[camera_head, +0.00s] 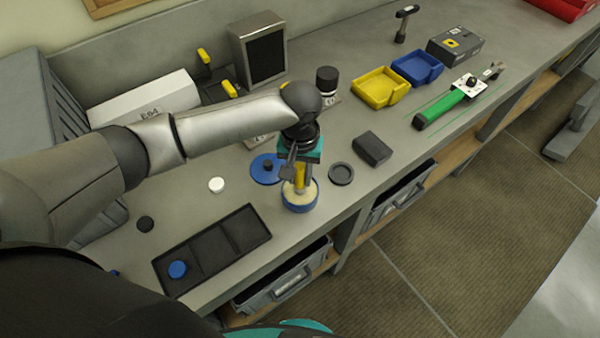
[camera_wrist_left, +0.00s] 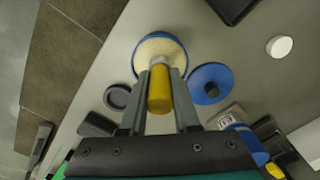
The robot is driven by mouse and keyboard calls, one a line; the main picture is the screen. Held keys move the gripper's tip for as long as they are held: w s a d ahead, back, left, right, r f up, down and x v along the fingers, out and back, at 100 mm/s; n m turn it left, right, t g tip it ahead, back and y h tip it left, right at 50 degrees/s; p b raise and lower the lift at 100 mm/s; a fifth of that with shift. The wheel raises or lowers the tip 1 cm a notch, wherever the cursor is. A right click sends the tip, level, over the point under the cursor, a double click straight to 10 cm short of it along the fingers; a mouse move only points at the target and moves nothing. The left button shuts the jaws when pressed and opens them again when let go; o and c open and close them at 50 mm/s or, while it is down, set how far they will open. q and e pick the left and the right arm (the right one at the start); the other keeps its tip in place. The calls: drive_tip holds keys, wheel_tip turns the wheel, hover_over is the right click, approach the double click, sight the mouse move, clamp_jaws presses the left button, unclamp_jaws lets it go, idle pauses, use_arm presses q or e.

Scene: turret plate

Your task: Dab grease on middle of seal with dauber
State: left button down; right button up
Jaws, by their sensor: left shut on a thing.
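My left gripper (camera_head: 297,168) is shut on a dauber with a yellow handle (camera_wrist_left: 160,95), which points down. The dauber's lower end is at the pale cream grease (camera_wrist_left: 160,47) in a round blue tub (camera_head: 300,206). Whether its tip touches the grease is hard to tell. A dark round ring (camera_head: 341,173), which may be the seal, lies flat on the bench just right of the tub; it also shows in the left wrist view (camera_wrist_left: 117,97). A blue lid with a black knob (camera_head: 266,169) lies beside the tub. My right gripper is not in view.
A black compartment tray (camera_head: 212,249) holds a blue round piece (camera_head: 177,269). A white disc (camera_head: 216,185), a black disc (camera_head: 145,224) and a dark block (camera_head: 372,149) lie nearby.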

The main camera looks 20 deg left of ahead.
sight(300, 166)
use_arm(q)
drive_tip(key=shift+s+f+p, duration=0.1)
drive_tip(key=shift+p, duration=0.4)
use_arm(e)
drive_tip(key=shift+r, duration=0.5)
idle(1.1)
use_arm(q)
wheel_tip(300, 166, up, 5)
drive_tip(key=p, duration=0.5)
drive_tip(key=shift+p, duration=0.4)
drive_tip(key=shift+r, duration=1.1)
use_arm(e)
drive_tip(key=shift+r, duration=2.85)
use_arm(q)
drive_tip(key=a+f+b, duration=0.1)
drive_tip(key=b, duration=1.1)
drive_tip(key=shift+f, duration=0.2)
use_arm(e)
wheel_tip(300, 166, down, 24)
drive_tip(key=b, duration=1.2)
use_arm(q)
drive_tip(key=s+a+f+m, duration=0.1)
drive_tip(key=s+a+f, duration=0.1)
drive_tip(key=s, duration=0.3)
drive_tip(key=shift+a+f, duration=0.15)
drive_tip(key=shift+a, duration=0.35)
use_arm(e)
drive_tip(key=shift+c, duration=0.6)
